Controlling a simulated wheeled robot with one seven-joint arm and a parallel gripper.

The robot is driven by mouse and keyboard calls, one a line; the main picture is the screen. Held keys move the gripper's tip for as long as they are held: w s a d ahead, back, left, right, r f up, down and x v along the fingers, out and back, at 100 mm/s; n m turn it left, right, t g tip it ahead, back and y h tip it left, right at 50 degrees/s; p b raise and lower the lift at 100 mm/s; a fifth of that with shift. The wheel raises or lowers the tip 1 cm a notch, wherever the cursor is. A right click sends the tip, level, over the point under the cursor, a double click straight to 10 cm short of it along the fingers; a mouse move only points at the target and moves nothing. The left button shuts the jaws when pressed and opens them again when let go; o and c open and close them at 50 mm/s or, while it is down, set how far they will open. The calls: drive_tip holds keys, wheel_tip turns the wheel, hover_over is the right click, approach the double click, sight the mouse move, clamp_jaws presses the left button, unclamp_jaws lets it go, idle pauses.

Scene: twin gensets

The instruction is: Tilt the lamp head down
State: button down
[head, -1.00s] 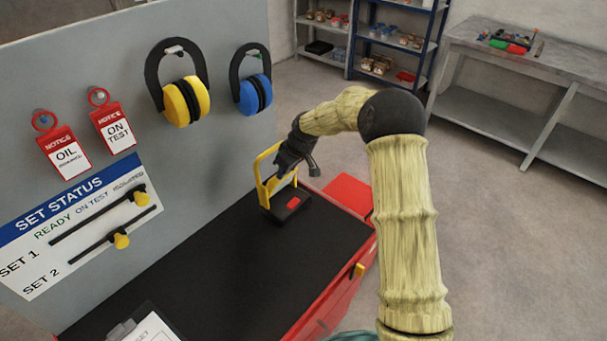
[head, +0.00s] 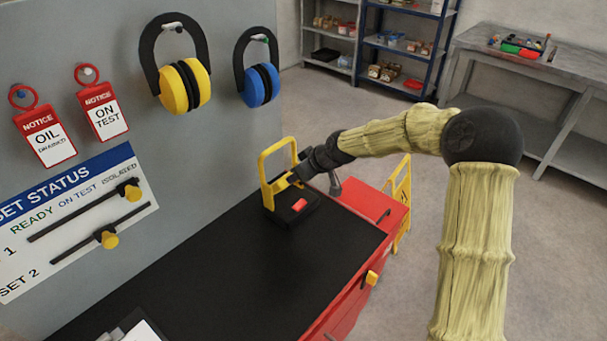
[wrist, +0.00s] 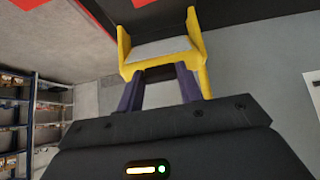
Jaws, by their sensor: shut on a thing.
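The work lamp has a yellow frame (head: 277,147) standing on a black base (head: 297,212) with a red patch on it. It is at the far end of the black bench top, near the grey panel. In the wrist view a pale panel (wrist: 163,50) shows between yellow side pieces, with a yellow edge below it. My gripper (head: 297,178) reaches in from the right, low within the frame. In the wrist view its two dark fingers (wrist: 160,88) meet the yellow edge of the lamp head (wrist: 155,68). The contact is partly hidden in the head view.
The grey panel (head: 100,50) with yellow and blue ear defenders, notice tags and a status board borders the bench on the left. A red cabinet (head: 372,205) and a yellow stand (head: 402,190) are at right. Open floor lies beyond.

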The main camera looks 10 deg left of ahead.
drive_tip(key=c, duration=0.9)
unclamp_jaws()
drive_tip(key=b+v, duration=0.1)
drive_tip(key=v, duration=1.6)
drive_tip(key=shift+d+r, duration=0.1)
drive_tip(key=shift+r, duration=0.05)
